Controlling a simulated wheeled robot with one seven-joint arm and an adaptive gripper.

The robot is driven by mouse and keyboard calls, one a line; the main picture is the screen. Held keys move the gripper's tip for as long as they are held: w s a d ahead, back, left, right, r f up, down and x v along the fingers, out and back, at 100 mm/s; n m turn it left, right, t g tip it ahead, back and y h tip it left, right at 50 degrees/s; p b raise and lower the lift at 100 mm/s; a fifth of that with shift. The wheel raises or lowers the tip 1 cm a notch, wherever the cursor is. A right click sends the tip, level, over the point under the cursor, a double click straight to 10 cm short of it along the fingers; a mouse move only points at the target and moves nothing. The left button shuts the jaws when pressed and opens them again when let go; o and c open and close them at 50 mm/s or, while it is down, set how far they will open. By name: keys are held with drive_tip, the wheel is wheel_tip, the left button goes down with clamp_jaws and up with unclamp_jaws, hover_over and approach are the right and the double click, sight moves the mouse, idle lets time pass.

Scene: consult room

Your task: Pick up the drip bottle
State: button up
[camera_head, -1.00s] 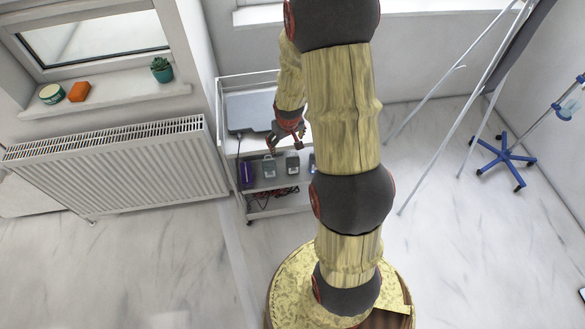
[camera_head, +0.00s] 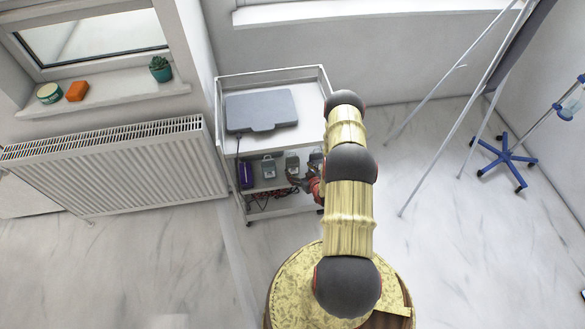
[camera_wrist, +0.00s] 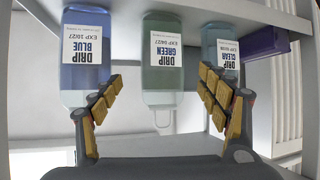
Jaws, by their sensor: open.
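Three drip bottles stand in a row on the cart's middle shelf. The wrist view shows them upside down: a blue one labelled DRIP BLUE (camera_wrist: 87,72), a green one labelled DRIP GREEN (camera_wrist: 162,78) in the middle, and a clear one labelled DRIP CLEAR (camera_wrist: 221,47). In the head view the clear bottle (camera_head: 269,168) and green bottle (camera_head: 292,164) show; the blue one (camera_head: 315,158) is partly hidden by my arm. My gripper (camera_wrist: 160,78) is open and empty, its fingers to either side of the green bottle in the picture. I cannot tell whether they reach around it.
A purple box (camera_wrist: 264,40) stands beside the clear bottle. The white cart (camera_head: 228,150) carries a grey case (camera_head: 261,110) on its top, above the bottles. Red and dark cables (camera_head: 270,200) lie on the lower shelf.

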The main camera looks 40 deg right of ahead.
sight(295, 166)
drive_tip(key=shift+s+a+f+t, duration=0.35)
drive_tip(key=shift+f+t, duration=0.1)
drive_tip(key=shift+t, duration=0.15)
drive_tip(key=shift+r+b+x, duration=0.25)
drive_tip(key=shift+b+x, duration=0.3)
drive_tip(key=shift+x, duration=1.35)
drive_tip(key=shift+r+b+x, duration=0.2)
drive_tip(key=shift+b+x, duration=0.35)
drive_tip(key=shift+x, duration=1.3)
drive_tip(key=shift+w+d, duration=0.15)
drive_tip(key=shift+w, duration=0.05)
drive_tip(key=c, duration=0.3)
drive_tip(key=c, duration=1.1)
drive_tip(key=shift+c, duration=0.5)
